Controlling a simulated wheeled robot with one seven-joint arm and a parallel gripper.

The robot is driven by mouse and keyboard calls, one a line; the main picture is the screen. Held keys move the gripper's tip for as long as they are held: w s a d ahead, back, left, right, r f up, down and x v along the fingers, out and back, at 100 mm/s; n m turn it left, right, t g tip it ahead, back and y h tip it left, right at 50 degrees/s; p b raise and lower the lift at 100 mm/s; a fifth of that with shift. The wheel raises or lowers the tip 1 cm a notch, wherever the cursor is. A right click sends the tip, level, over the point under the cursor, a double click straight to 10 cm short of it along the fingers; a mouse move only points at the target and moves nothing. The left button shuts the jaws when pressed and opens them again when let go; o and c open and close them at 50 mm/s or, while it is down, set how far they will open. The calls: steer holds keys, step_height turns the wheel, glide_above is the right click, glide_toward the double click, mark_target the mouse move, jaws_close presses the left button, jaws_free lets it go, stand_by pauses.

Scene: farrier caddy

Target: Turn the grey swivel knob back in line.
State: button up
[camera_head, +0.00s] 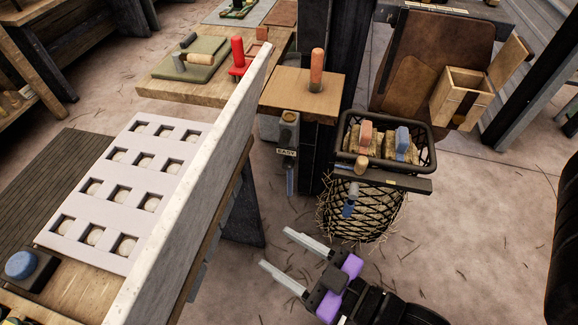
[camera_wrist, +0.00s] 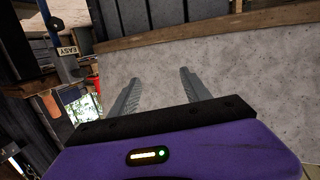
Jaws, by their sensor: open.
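I cannot make out for sure which part is the grey swivel knob. A small blue-grey knob (camera_head: 350,208) hangs under the dark rail (camera_head: 400,181) in front of the wire basket, and a tan knob (camera_head: 361,164) stands above that rail. A dark holder (camera_head: 288,130) with an EASY label (camera_head: 287,152) hangs left of the basket, with a blue shaft (camera_head: 290,180) below it. My gripper (camera_head: 274,248) is open and empty, low in front of the holder and left of the basket. In the wrist view its spread fingers (camera_wrist: 160,76) face a pale wall; the EASY label (camera_wrist: 67,50) is upper left.
A pale upright panel (camera_head: 200,180) stands left of my gripper. The black wire basket (camera_head: 436,160) holds a red and a blue brush. A white tray with square pockets (camera_head: 75,205) lies beyond the panel. The floor at right is largely clear.

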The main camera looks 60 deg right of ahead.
steer(key=w+d+f+m+g+h+b, duration=0.1)
steer(key=w+d+f+g+h+b, duration=0.2)
steer(key=w+f, duration=0.6)
steer(key=w+d+f+m+h+b, duration=0.1)
steer(key=w+d+f+h+b, duration=0.2)
steer(key=w+f, duration=0.55)
steer(key=w+d+f+m+g+h+b, duration=0.1)
steer(key=w+d+m+g+h+b, duration=0.15)
steer(key=d, duration=0.45)
steer(key=m+g+h, duration=0.4)
steer(key=m+h, duration=0.4)
steer(key=m, duration=0.1)
glide_toward(289, 159)
steer(key=shift+n+y, duration=0.25)
steer(key=w+d, duration=0.1)
steer(key=w+d+f, duration=0.1)
steer(key=d, duration=0.1)
steer(key=shift+w+f, duration=0.35)
steer(key=shift+s+r+m+g, duration=0.15)
steer(key=shift+s+m+g, duration=0.2)
steer(key=shift+m+g, duration=0.15)
steer(key=shift+d, duration=0.2)
steer(key=shift+x, duration=3.8)
steer(key=shift+r, duration=0.1)
